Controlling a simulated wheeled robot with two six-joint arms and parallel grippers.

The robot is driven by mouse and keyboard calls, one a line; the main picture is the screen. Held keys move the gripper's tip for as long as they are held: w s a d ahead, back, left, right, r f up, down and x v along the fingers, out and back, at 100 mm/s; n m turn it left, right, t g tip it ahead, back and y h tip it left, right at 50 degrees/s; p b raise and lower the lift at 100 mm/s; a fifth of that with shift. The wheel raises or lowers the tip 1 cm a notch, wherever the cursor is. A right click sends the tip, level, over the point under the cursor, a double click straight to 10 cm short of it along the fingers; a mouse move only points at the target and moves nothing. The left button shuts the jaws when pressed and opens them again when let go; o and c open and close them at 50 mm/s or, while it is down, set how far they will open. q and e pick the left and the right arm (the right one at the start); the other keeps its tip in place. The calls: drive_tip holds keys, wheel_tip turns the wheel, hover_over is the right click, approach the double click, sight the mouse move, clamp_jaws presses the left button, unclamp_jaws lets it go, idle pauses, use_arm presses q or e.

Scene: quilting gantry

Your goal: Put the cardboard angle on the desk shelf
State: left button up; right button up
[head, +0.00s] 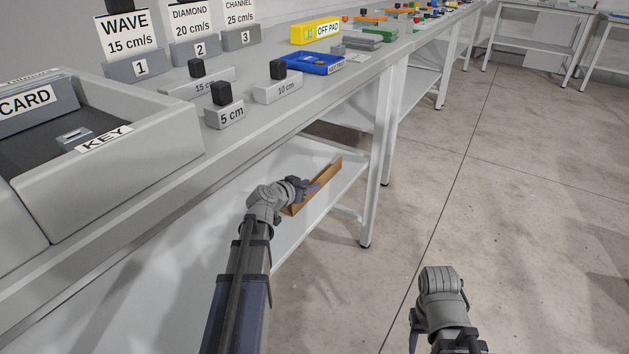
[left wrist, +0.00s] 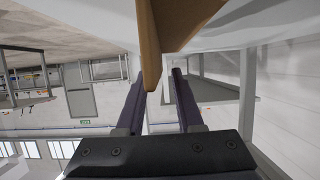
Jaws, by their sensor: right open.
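The cardboard angle (head: 323,187) is a brown, L-shaped strip at the right end of the white shelf (head: 285,228) under the desk. It appears to lie on that shelf. My left gripper (head: 306,188) is at the angle's near side. In the left wrist view, one flange of the cardboard angle (left wrist: 149,45) reaches between the left gripper's fingers (left wrist: 160,85). It is close to the left finger, with a gap to the right finger, so the jaws look open. My right gripper (head: 414,335) is low over the floor, away from the shelf, only partly visible and empty as far as shown.
The desk top (head: 300,110) above the shelf carries labelled blocks, a blue tray (head: 314,63) and a yellow OFF PAD block (head: 316,31). A white desk leg (head: 374,170) stands just right of the shelf. The floor (head: 520,200) to the right is clear.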

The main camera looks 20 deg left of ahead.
use_arm(q)
drive_tip(key=p+v, duration=0.2)
drive_tip(key=v, duration=0.6)
drive_tip(key=shift+f, duration=0.1)
drive_tip(key=s+d+f+m+g+h, duration=0.1)
drive_tip(key=s+d+f+g, duration=0.15)
drive_tip(key=d, duration=0.45)
drive_tip(key=s+d+f+m+g+h, duration=0.1)
drive_tip(key=d+f+g, duration=0.15)
drive_tip(key=d, duration=0.55)
drive_tip(key=s+d+f+m+g+h, duration=0.1)
drive_tip(key=s+d+f+g, duration=0.1)
drive_tip(key=d+f, duration=0.35)
drive_tip(key=s+d+f+g+y, duration=0.1)
drive_tip(key=s+d+g+y, duration=0.2)
drive_tip(key=s+d, duration=0.2)
drive_tip(key=s+d+f+g+y, duration=0.2)
drive_tip(key=s+d+g+y, duration=0.1)
drive_tip(key=s, duration=0.7)
drive_tip(key=shift+d+n, duration=0.4)
drive_tip(key=shift+d, duration=0.5)
drive_tip(key=shift+r, duration=0.1)
